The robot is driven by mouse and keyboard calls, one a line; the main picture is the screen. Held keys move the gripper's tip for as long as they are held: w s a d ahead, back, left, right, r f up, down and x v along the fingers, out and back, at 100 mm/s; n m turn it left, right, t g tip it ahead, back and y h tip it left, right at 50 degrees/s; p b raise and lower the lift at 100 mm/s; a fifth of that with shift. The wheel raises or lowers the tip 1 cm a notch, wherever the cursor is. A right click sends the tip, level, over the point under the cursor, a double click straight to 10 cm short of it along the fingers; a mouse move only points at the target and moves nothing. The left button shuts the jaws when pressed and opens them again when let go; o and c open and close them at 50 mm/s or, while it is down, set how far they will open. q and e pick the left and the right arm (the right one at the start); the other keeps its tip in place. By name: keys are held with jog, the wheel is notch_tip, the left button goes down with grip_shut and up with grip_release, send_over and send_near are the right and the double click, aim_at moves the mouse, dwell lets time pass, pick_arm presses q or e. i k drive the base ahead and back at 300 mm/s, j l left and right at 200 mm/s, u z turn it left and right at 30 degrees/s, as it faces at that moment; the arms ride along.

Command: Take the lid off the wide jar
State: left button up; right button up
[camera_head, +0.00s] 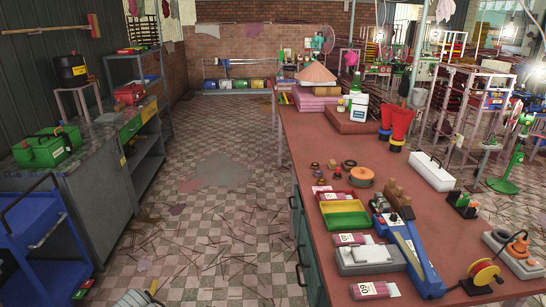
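I cannot identify a wide jar with certainty. A low round orange object (361,177) stands on the reddish table top (315,140), with a darker middle on its top; I cannot tell whether it is a jar with a lid. A white container with a green top (359,106) stands farther back on the table. Neither of my grippers can be made out in the head view.
A green and yellow tray (345,220), a blue tool (415,255), a white box (432,171) and a yellow-red spool (484,274) crowd the table's near part. Red funnels (400,122) stand farther back. Scattered sticks litter the checkered floor (215,225) to the left.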

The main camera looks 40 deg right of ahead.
aim_at(363, 173)
jog(key=i+j, duration=0.1)
jog(key=i, duration=0.35)
jog(key=i+j, duration=0.1)
jog(key=i, duration=0.35)
jog(key=i+l+z, duration=0.1)
jog(key=i+z, duration=0.7)
jog(key=i+j+z, duration=0.2)
jog(key=i+z, duration=0.2)
jog(key=i+l+z, duration=0.25)
jog(key=i+z, duration=0.2)
jog(key=i, duration=0.15)
jog(key=i+z, duration=0.45)
jog(key=i, duration=0.2)
jog(key=i+l, duration=0.25)
